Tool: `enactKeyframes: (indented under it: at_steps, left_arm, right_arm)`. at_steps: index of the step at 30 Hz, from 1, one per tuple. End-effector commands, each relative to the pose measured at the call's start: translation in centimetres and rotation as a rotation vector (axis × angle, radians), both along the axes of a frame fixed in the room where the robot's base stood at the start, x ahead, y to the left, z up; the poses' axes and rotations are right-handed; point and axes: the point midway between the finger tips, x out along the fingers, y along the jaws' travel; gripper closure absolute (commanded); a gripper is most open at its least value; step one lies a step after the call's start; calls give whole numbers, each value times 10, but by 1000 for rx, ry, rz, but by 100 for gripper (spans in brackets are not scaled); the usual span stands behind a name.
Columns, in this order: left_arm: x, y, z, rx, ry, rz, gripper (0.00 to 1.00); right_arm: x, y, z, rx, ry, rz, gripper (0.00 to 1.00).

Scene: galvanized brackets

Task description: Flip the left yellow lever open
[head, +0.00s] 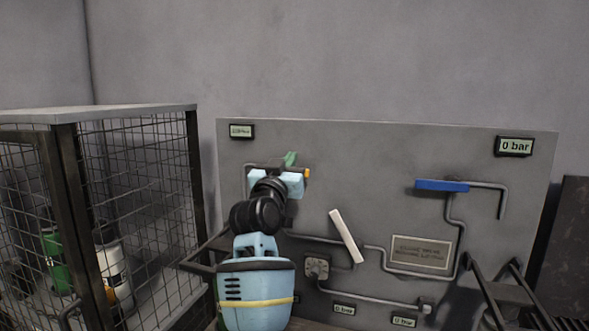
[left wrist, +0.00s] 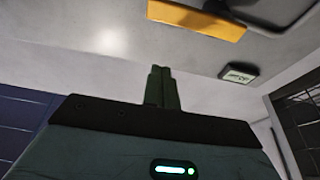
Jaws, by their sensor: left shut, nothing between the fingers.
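The left yellow lever (head: 307,172) is mostly hidden behind my left gripper in the head view; only a small orange-yellow end shows. In the left wrist view the yellow lever (left wrist: 198,18) is a flat bar at the top, beside a grey pipe. My left gripper (head: 291,158) is in front of the panel's upper left. Its green fingers (left wrist: 162,88) are shut with nothing between them. In the left wrist view the fingertips appear apart from the lever. My right gripper is in neither view.
The grey panel (head: 375,150) carries a blue lever (head: 442,185), a white lever (head: 346,236), pipes and a "0 bar" display (head: 514,146). A small display (head: 241,131) is at its upper left. A mesh cage (head: 150,180) with bottles stands at the left.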

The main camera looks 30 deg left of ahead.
Motion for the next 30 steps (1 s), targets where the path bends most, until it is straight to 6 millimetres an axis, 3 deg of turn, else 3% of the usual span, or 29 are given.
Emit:
enactKeyframes:
  at_steps: [9,12,18,30]
  left_arm:
    - [40,10,11,0,3,0,100]
    - [39,9,-7,0,4,0,100]
    - [38,9,-23,1,1,0,100]
    - [38,9,-27,0,1,0,100]
  right_arm:
    - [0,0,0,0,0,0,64]
    - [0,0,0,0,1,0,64]
    - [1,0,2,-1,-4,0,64]
    - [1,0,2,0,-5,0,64]
